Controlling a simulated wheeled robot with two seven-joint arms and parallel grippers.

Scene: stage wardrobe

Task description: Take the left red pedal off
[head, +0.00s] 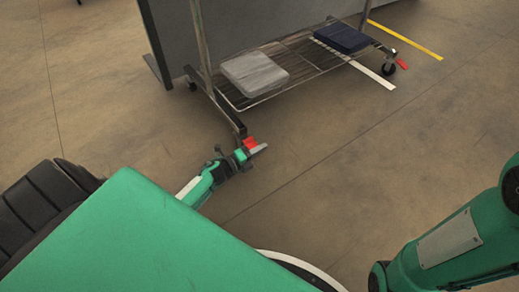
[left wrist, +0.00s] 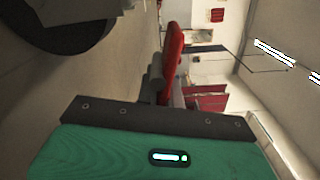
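The left red pedal (head: 249,142) is low at the near left foot of a wheeled rack. In the left wrist view the red pedal (left wrist: 173,48) stands upright in the middle, just beyond the gripper's dark front bar. My left gripper (head: 257,150) is down near the floor right at this pedal, partly covering it. Dark grey parts (left wrist: 156,78) lie between the gripper and the pedal. Whether the fingers are closed on it, or touch it, I cannot tell. My right gripper is out of view; only part of the right arm shows.
The rack's wire shelf (head: 300,87) bears a grey folded pile (head: 254,73) and a dark blue one (head: 342,38). A second red pedal (head: 402,64) is at the rack's far right caster. A dark wheel (left wrist: 65,25) is close by. Floor to the right is clear.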

